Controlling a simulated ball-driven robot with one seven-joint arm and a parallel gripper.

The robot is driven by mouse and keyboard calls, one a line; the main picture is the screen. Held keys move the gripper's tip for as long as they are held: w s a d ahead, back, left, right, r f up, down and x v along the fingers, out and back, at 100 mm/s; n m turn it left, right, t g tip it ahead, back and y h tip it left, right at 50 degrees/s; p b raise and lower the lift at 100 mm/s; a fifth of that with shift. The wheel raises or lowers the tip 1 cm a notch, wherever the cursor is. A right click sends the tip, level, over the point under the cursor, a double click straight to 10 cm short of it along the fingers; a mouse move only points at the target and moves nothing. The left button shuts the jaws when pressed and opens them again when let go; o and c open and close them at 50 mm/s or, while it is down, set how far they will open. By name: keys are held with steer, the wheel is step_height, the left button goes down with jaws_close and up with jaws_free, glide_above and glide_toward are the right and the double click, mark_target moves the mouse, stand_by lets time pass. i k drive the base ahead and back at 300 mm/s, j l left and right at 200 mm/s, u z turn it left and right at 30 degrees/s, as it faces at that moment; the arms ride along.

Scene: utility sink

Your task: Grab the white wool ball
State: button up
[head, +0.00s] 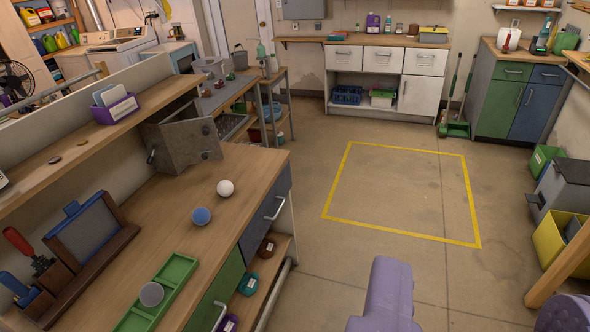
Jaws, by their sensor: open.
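The white wool ball (225,188) rests on the wooden workbench top (165,222) at the left, close to the bench's right edge. A blue ball (201,216) lies just in front of it and a little to the left, with a small gap between them. A grey ball (151,294) sits in a long green tray (176,272) nearer to me on the same bench. Purple parts of my own arm show at the bottom right, over the floor and well away from the balls. My gripper's fingers are not visible.
A grey metal box (185,145) stands behind the balls. A dark rack (91,238) and a red-handled tool (27,247) are at the bench's left. A raised shelf (75,150) runs along its back. The floor inside the yellow outline (400,150) is clear.

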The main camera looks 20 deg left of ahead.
mark_target(225, 188)
steer(key=i+l, duration=0.15)
steer(key=i, duration=0.65)
steer(key=i+l, duration=0.1)
steer(key=i, duration=0.7)
steer(key=i+u, duration=0.9)
steer(key=i+j+u, duration=0.15)
steer(key=i+u, duration=0.8)
steer(key=k+j, duration=0.05)
steer(key=k, duration=0.05)
